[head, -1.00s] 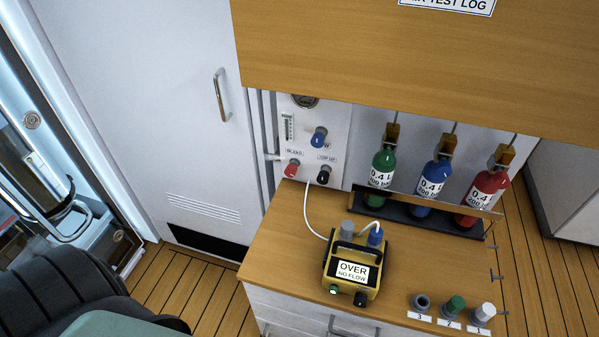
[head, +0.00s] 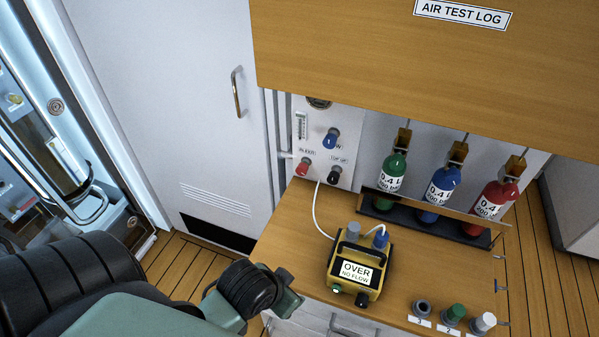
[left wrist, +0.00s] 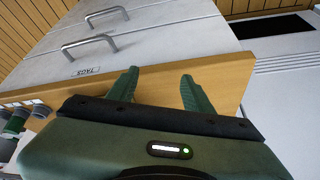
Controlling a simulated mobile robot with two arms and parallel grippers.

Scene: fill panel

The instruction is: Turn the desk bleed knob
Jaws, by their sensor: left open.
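The red knob (head: 303,167) under the BLEED label is on the white wall panel (head: 313,118) behind the desk. A blue knob (head: 331,139) sits above it and a black knob (head: 334,173) under the TOP UP label is to its right. My left gripper (head: 291,292) is low at the desk's front left edge, well below and in front of the red knob. The left wrist view shows its two green fingers (left wrist: 160,84) apart and empty, by the wooden desk edge. The knobs are not in that view. My right gripper is not visible.
A yellow device (head: 356,270) reading OVER, NO FLOW stands on the desk (head: 290,225), with a white hose to the panel. Green, blue and red bottles (head: 440,184) stand in a rack at right. A wooden cabinet (head: 400,60) overhangs the back. The desk's left part is clear.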

